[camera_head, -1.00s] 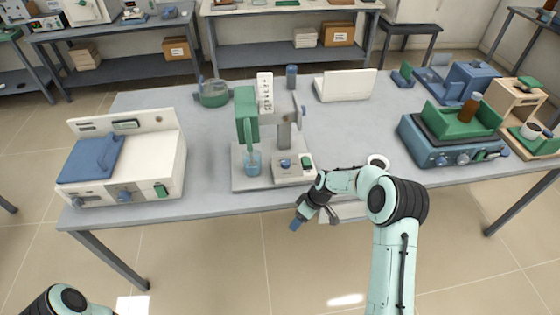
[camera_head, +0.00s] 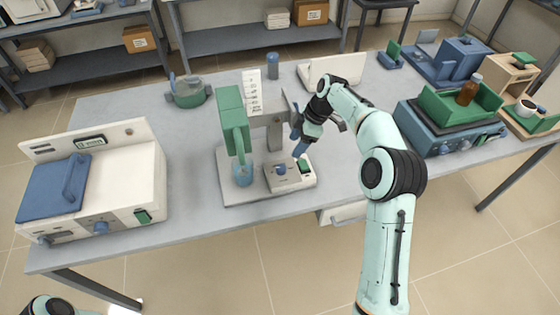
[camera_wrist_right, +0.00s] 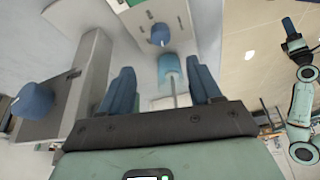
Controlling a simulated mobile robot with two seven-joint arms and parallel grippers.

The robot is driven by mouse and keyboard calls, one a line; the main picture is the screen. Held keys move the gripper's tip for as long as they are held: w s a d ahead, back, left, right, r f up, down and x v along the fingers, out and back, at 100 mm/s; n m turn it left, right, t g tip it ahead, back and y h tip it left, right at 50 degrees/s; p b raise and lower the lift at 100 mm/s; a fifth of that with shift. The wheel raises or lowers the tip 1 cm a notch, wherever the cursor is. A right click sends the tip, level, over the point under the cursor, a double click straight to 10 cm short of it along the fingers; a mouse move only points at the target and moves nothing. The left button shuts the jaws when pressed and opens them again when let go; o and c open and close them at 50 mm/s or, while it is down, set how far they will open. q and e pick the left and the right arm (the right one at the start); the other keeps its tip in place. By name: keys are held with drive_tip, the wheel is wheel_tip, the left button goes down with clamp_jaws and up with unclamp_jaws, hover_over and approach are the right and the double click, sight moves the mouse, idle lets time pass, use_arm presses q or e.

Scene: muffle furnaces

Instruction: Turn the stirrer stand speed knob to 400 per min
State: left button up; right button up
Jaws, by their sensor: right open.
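My right gripper (camera_head: 298,138) is open and empty, above and behind the control box, apart from the knob. In the wrist view its fingers (camera_wrist_right: 162,76) straddle the line toward the knob. My left gripper is out of view.
A larger blue knob (camera_wrist_right: 33,100) sits on the stand's column at left in the wrist view. A white furnace (camera_head: 125,190) stands to the left, a blue hotplate (camera_head: 425,135) to the right. A green-blue vessel (camera_head: 188,92) and an open white case (camera_head: 335,68) are behind.

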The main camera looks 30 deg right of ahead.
sight(281, 167)
drive_tip(key=x, duration=1.1)
drive_tip(key=shift+a+f, duration=0.1)
drive_tip(key=shift+f, duration=0.25)
drive_tip(key=shift+c, duration=0.3)
drive_tip(key=c, duration=1)
